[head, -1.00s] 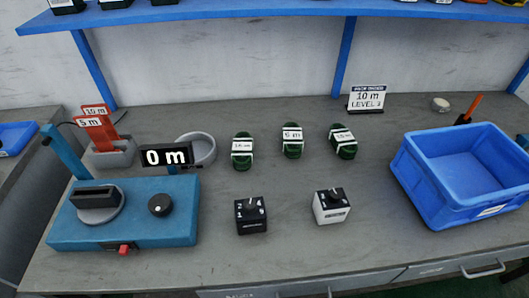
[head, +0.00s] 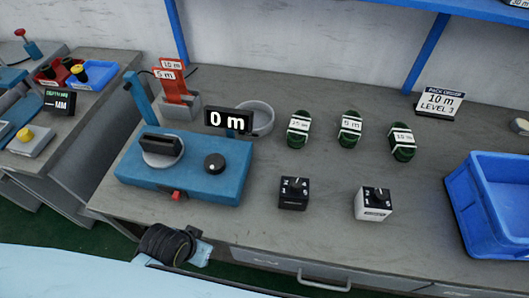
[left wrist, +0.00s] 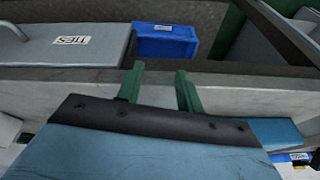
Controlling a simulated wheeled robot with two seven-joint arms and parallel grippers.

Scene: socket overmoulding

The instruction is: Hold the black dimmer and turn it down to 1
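The black dimmer (head: 293,193) is a small black box with a dark knob and white numbers on top. It stands upright on the grey bench, in the middle front of the head view. The knob's setting is too small to read surely. The white dimmer (head: 374,205), with a dark knob, stands to its right. My left gripper (left wrist: 160,88) shows two green fingers, spread apart with nothing between them, in the left wrist view. Its fingers do not show in the head view, and neither dimmer shows in the wrist view. My right gripper is in neither view.
A blue machine (head: 185,175) with a knob and red button stands left of the dimmers. Its display (head: 228,120) reads 0 m. Several green coils lie behind the dimmers. A blue crate (head: 478,215) stands right. Bare bench surrounds the dimmers.

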